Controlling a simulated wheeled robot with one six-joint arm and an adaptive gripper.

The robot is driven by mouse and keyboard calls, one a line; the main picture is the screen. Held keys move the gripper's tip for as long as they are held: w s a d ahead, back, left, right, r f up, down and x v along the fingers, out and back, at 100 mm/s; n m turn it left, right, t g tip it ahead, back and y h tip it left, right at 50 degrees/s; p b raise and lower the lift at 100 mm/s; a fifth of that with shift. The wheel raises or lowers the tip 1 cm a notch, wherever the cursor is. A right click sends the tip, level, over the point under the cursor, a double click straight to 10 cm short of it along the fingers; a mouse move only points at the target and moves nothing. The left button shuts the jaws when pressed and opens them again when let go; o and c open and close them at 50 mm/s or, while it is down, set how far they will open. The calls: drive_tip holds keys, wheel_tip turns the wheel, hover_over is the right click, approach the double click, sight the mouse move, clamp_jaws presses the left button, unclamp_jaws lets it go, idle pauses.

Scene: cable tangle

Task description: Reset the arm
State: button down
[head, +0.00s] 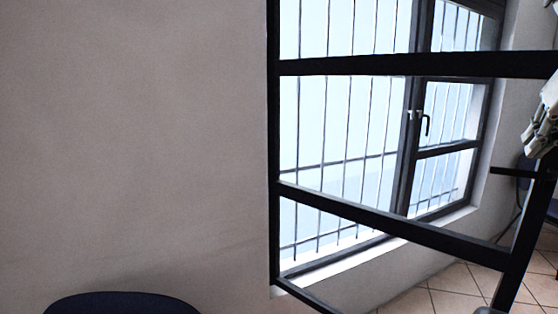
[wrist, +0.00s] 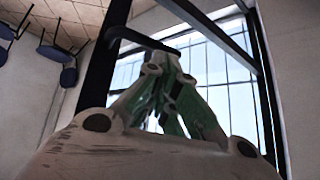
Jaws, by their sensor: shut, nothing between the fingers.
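My gripper (wrist: 168,68) is in the middle of the wrist view, its grey and green fingers drawn together at the tips. It is shut and empty, held up in the air with a dark bar (wrist: 140,39) showing just beyond the fingertips. I cannot tell whether they touch. In the head view, a pale jointed part at the far right edge looks like part of my gripper or arm, mostly cut off. No cable shows in either view.
A black bar frame (head: 410,222) stands before a barred window (head: 345,130) in the head view. A dark chair back (head: 120,304) shows at the bottom left, below a bare wall (head: 130,140). Tiled floor (head: 440,300) is at lower right. Chairs (wrist: 58,52) show in the wrist view.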

drive_tip(key=s+a+f+n+g+y, duration=0.2)
drive_tip(key=a+f+n+g, duration=0.1)
drive_tip(key=a+f, duration=0.9)
wheel_tip(320, 180, down, 3)
drive_tip(key=shift+s+a+f+n, duration=0.2)
drive_tip(key=shift+s+a+n, duration=0.15)
drive_tip(key=shift+n, duration=0.55)
drive_tip(key=c, duration=2.2)
unclamp_jaws()
